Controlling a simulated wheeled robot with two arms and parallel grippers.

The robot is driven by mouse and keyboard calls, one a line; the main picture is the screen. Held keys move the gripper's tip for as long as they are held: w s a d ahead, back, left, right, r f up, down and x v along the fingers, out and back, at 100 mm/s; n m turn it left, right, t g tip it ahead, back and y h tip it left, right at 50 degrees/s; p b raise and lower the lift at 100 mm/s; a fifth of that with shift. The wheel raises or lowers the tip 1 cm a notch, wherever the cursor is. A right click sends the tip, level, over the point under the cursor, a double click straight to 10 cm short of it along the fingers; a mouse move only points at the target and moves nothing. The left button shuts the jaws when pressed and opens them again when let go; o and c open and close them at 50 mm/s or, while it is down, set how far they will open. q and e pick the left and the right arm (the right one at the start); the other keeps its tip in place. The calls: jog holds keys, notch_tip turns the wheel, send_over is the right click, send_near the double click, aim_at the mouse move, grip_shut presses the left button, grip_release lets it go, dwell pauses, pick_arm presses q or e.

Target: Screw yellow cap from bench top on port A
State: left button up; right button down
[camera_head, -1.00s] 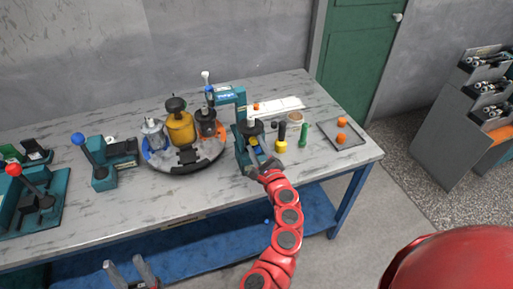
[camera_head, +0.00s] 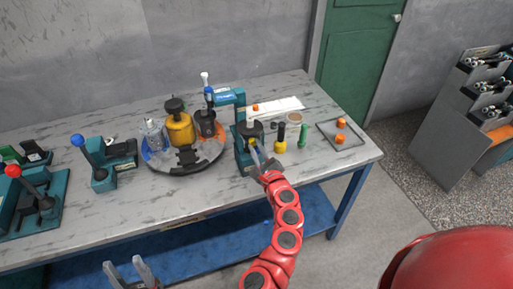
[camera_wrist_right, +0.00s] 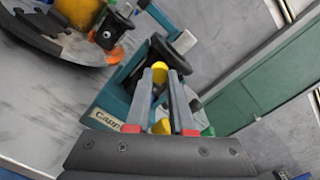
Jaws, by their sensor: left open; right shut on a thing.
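My right gripper (camera_head: 256,150) is at the teal stand on the bench. In the right wrist view its fingers (camera_wrist_right: 160,78) are shut on a small yellow cap (camera_wrist_right: 159,67) at their tips. The cap is small in the head view (camera_head: 252,143), close to the dark round part of the stand. The teal stand (camera_wrist_right: 112,100) carries a partly hidden label and a black round part (camera_wrist_right: 170,54). I cannot make out port A or whether the cap touches it. My left gripper (camera_head: 132,270) is open and empty, low in front of the bench.
A round tray (camera_head: 185,168) with a yellow canister (camera_head: 179,127) stands left of the stand. To its right are a yellow-and-black item (camera_head: 280,143), a green bottle (camera_head: 303,136) and a grey tray (camera_head: 327,130) with orange pieces. The front right bench top is clear.

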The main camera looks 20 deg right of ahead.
jog(key=m+p, duration=0.2)
jog(key=m, duration=0.1)
jog(key=shift+r+m, duration=0.1)
jog(key=shift+m, duration=0.2)
jog(key=shift+f+m, duration=0.2)
jog(key=shift+m, duration=0.4)
jog(key=shift+r+m+p, duration=0.15)
jog(key=shift+m+p, duration=0.35)
jog(key=shift+p, duration=0.15)
jog(key=shift+m+p, duration=0.35)
jog(key=shift+m, duration=0.55)
jog(key=shift+m+p, duration=0.55)
jog(key=shift+m, duration=0.05)
